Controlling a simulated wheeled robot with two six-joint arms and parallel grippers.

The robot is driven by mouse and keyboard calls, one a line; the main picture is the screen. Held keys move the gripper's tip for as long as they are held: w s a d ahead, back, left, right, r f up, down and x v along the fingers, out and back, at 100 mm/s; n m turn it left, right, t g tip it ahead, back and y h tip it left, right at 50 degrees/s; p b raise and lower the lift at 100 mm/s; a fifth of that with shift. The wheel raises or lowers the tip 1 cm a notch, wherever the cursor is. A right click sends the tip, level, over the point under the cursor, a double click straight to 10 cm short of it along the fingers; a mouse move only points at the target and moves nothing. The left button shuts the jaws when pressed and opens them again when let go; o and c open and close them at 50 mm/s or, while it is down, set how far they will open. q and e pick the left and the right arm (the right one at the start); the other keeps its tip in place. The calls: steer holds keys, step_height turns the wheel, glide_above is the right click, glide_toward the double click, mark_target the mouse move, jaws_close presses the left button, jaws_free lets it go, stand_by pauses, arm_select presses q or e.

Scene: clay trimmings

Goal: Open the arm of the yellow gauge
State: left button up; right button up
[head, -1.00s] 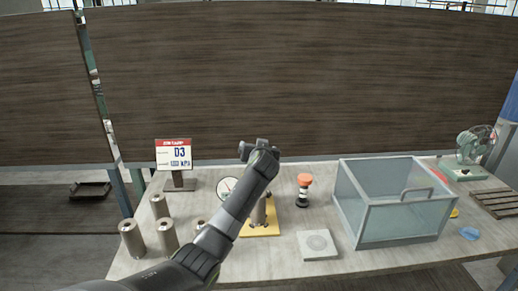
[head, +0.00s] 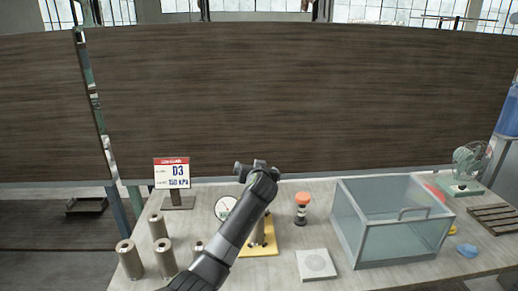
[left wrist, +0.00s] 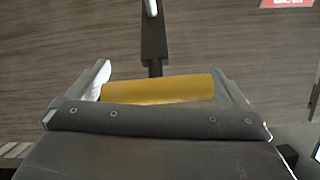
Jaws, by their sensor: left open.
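The gauge has a yellow base (head: 272,247) and a white round dial (head: 223,209) on the bench in the head view. My left arm covers much of it, and the gauge's arm cannot be made out there. My left gripper (head: 258,170) is open and appears above and behind the gauge in the picture. In the left wrist view a yellow bar (left wrist: 158,89) lies across the space between the two fingers of my left gripper (left wrist: 165,85). I cannot tell whether the fingers touch it. A dark post (left wrist: 153,45) shows behind the bar. My right gripper is not in view.
Several metal cylinders (head: 163,258) stand at the left, by a D3 sign (head: 172,173). Right of the gauge are a red-topped device (head: 302,207), a grey slab (head: 315,264) and a clear box (head: 385,243). A fan (head: 465,170) stands at the far right.

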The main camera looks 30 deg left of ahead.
arm_select(q)
steer(key=s+d+r+p, duration=0.3)
steer(key=s+r, duration=0.2)
steer(key=r, duration=0.1)
steer(key=s+d+r+p, duration=0.3)
steer(key=s+r+p, duration=0.1)
steer(key=s+r, duration=0.1)
steer(key=shift+s+d+r, duration=0.25)
steer(key=shift+r, duration=0.55)
stand_by(0.8)
stand_by(0.4)
